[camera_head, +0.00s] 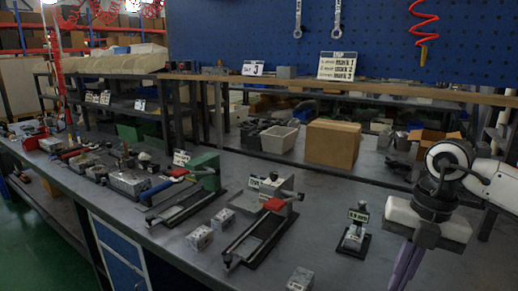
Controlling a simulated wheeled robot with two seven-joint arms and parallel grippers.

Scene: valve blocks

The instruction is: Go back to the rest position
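My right gripper (405,266) hangs down at the right side over the bench, with its white body and dark wrist above it. Its fingers look close together, but whether they are fully shut is unclear. No object shows between them. My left gripper is not in view. Small silver valve blocks stand on the bench: one block (200,238), a second block (222,218) and a third block (300,280) at the bottom edge. A fixture with a red handle (262,232) and a green-ended fixture (185,203) lie beside them.
A small stand with a label (353,237) is on the dark bench (330,205) left of my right gripper. Several tools crowd the left end.

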